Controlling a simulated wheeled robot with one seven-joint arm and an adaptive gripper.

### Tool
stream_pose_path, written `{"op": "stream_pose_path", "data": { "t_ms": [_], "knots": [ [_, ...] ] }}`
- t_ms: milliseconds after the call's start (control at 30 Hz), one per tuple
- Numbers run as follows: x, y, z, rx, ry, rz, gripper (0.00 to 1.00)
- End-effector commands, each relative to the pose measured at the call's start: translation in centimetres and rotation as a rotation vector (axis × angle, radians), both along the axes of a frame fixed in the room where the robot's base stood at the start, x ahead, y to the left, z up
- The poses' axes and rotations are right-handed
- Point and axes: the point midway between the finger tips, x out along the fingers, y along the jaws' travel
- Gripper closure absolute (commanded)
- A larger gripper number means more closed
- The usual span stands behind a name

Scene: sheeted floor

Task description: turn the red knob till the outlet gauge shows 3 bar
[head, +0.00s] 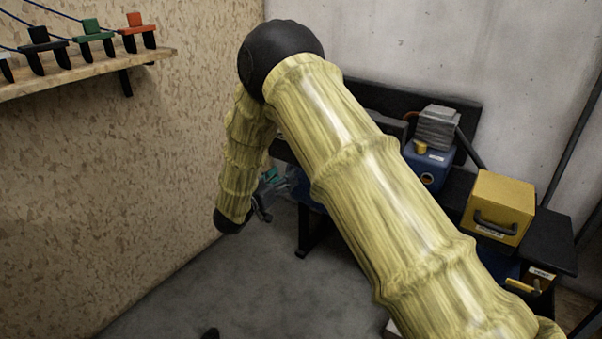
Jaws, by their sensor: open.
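I cannot make out the red knob or the outlet gauge in the head view. My own thick yellow arm crosses the middle of the picture and hides much of the bench behind it. My gripper (270,187) shows only in part, small and dark with teal parts, just right of the arm's low black joint. It is open, and I see nothing held in it. What lies directly in front of it is hidden by the arm.
A dark bench (549,240) against the pale wall carries a blue unit (431,160) with a grey block (437,128) on top, and a yellow box (498,207). A wooden shelf (85,70) with several coloured clamp-like items is at upper left. Grey floor (205,290) is open at lower left.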

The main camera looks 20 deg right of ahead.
Motion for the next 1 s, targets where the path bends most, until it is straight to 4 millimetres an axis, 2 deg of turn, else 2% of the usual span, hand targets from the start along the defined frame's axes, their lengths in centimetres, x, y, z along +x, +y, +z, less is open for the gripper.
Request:
{"op": "stream_pose_path", "data": {
  "t_ms": [233,700,1000],
  "knots": [
    [1.0,-0.9,0.4,-0.003,-0.013,-0.019,0.46],
    [5.4,-6.6,0.3,-0.002,-0.012,-0.018,0.46],
    [6.7,-8.3,0.4,-0.003,-0.011,-0.017,0.46]
  ]
}}
